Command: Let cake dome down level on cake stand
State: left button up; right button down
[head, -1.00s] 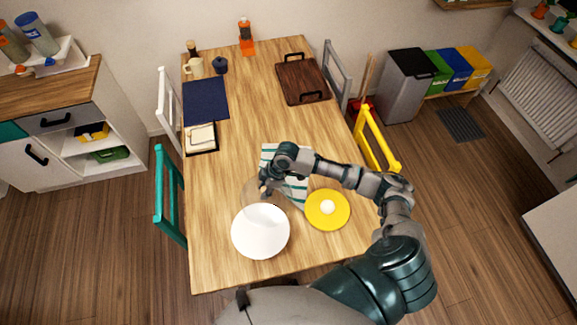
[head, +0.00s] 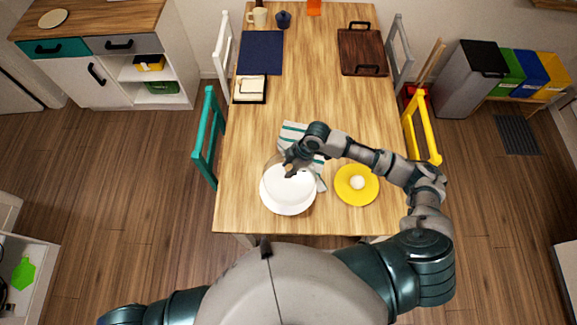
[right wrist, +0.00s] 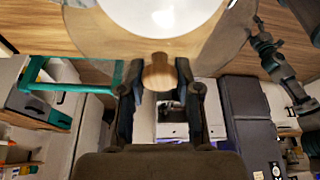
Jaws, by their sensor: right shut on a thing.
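The white cake stand (head: 288,203) is near the front edge of the wooden table in the head view. It also shows as a white disc in the right wrist view (right wrist: 160,12). The clear cake dome (head: 271,163) is faint in the head view, at the stand's far side and partly overlapping it. Its clear wall (right wrist: 225,42) curves past the white disc in the wrist view. My right gripper (head: 290,168) is shut on the dome's wooden knob (right wrist: 159,73). I cannot tell whether the dome's rim touches the stand. My left gripper is out of view.
A yellow plate (head: 345,193) with a white round thing stands right of the stand, below my right forearm. A striped cloth (head: 292,130) lies behind the dome. A dark blue mat (head: 261,53) and a wooden tray (head: 362,52) lie farther back. The mid-table is clear.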

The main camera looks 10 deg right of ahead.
jog(key=shift+f, duration=0.35)
jog(key=shift+a+f, duration=0.15)
jog(key=shift+f, duration=0.2)
jog(key=shift+b+x, duration=0.4)
jog(key=shift+x, duration=0.45)
jog(key=shift+a+f+b, duration=0.25)
jog(key=shift+f+b, duration=0.05)
jog(key=shift+f, duration=0.35)
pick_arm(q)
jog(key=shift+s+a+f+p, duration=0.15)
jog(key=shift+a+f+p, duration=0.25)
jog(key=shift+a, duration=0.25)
pick_arm(e)
jog(key=shift+d+f, duration=0.1)
jog(key=shift+d, duration=0.05)
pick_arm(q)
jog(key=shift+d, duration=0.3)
pick_arm(e)
jog(key=shift+d, duration=0.3)
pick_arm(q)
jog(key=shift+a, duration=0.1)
pick_arm(e)
jog(key=shift+a, duration=0.2)
